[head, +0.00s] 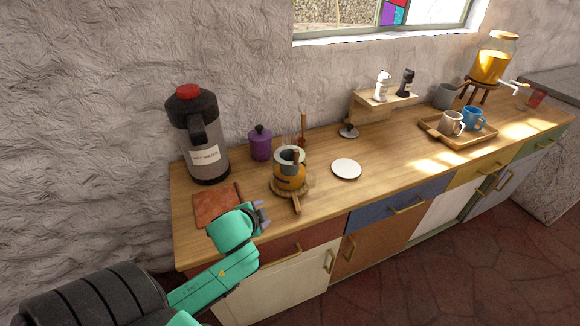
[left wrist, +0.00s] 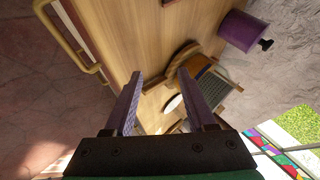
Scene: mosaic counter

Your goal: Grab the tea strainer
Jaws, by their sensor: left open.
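My left gripper (head: 262,213) is open and empty above the counter's front edge, in front and to the left of an orange-yellow pot (head: 290,180). The pot stands on a round wooden board (head: 296,203) whose handle points forward. A pale-rimmed, mesh-like piece (head: 289,154), apparently the tea strainer, sits at the pot's mouth; its exact shape is hard to make out. In the left wrist view the open fingers (left wrist: 160,77) are apart from the pot (left wrist: 196,66), which shows beyond and partly behind the right finger. My right gripper is not in view.
A tall dispenser (head: 203,140) and purple canister (head: 260,145) stand behind. A reddish-brown board (head: 213,205) lies left of the pot, a white disc (head: 347,169) right. Farther right is a tray (head: 445,138) with mugs. The counter's middle (head: 390,155) is clear.

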